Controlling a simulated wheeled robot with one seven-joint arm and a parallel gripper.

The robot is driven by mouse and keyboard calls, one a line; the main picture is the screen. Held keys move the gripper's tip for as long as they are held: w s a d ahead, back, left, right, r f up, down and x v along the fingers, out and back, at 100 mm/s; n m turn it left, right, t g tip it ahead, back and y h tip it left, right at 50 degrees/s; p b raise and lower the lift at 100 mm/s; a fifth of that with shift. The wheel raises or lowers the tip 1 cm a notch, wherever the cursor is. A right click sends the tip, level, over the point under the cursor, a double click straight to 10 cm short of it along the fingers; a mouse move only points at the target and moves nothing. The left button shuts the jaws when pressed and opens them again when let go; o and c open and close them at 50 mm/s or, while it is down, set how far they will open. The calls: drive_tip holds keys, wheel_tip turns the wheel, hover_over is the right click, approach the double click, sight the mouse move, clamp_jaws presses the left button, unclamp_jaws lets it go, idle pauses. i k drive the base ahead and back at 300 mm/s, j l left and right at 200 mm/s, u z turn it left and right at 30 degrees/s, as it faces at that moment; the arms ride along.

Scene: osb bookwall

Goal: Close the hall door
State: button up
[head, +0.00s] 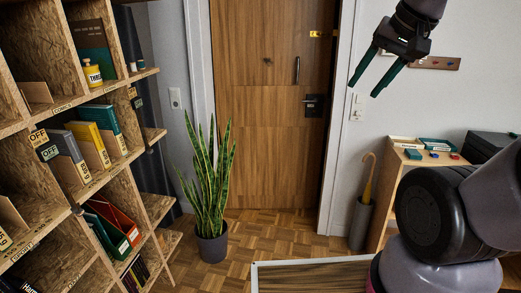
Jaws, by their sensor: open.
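The hall door (265,130) is a tall brown wood-grain panel in a white frame at the back middle of the head view. It has a vertical bar handle (297,70), a dark lock plate with a lever (314,105) near its right edge, and a brass fitting (320,34) higher up. The door looks close to flush with its frame; I cannot tell whether a small gap remains. My gripper (363,90) is at the upper right, in front of the white wall right of the door. Its two dark green-tipped fingers are apart and empty, not touching the door.
A potted snake plant (211,190) stands before the door's lower left. A chipboard bookshelf (60,190) fills the left. An umbrella stand (361,224) and a wooden cabinet (392,175) are at the right. Parquet floor (270,235) is clear before the door.

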sight(268, 58)
drive_tip(key=i, duration=0.75)
drive_tip(key=i+j, duration=0.1)
drive_tip(key=i, duration=0.6)
drive_tip(key=i+j+z, duration=0.1)
drive_tip(key=i, duration=0.65)
drive_tip(key=i+z, duration=0.2)
drive_tip(key=i, duration=0.3)
drive_tip(key=i+j+z, duration=0.2)
drive_tip(key=i, duration=0.25)
drive_tip(key=l, duration=0.25)
